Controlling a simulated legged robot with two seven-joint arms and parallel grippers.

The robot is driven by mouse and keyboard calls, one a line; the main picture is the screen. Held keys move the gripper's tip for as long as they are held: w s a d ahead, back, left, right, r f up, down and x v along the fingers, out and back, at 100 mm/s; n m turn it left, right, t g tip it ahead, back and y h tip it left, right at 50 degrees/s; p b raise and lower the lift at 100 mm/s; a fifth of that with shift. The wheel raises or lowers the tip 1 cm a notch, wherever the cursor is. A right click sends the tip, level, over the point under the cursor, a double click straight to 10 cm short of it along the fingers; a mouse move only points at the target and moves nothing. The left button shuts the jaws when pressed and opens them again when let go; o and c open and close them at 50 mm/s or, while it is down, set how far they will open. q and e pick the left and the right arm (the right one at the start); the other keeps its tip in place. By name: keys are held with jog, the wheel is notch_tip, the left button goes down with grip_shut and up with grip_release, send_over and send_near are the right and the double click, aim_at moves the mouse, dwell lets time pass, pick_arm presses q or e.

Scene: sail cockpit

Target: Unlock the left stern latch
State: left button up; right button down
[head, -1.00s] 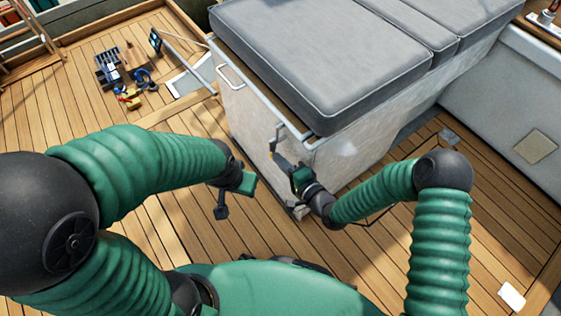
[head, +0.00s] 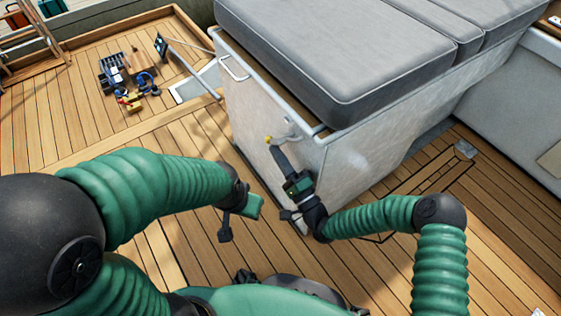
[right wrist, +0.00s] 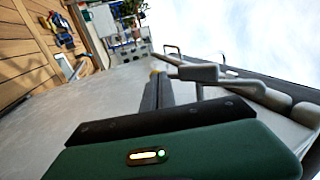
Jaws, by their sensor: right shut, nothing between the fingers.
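The grey latch handle (head: 288,131) is on the near upper corner of the white locker (head: 262,125), under the cushion edge. In the right wrist view the handle (right wrist: 198,73) runs beside the fingers, toward the right. My right gripper (head: 275,150) is shut and empty, its dark fingers just below the handle and close to the locker's side. A small yellow piece (right wrist: 155,72) shows at the fingertips; I cannot tell whether they touch it. My left gripper (head: 238,212) hangs over the deck, away from the locker, its jaws unclear.
Grey cushions (head: 330,60) cover the locker top. A white grab rail (head: 234,68) is on the locker's left side. A tray of tools (head: 122,82) lies on the deck at the back left. The wooden deck (head: 100,135) between is clear.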

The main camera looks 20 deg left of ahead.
pick_arm(q)
jog(key=shift+r+p, duration=0.35)
pick_arm(e)
jog(key=shift+x, duration=1.95)
jog(key=shift+r, duration=0.1)
pick_arm(q)
jog(key=shift+f, duration=0.1)
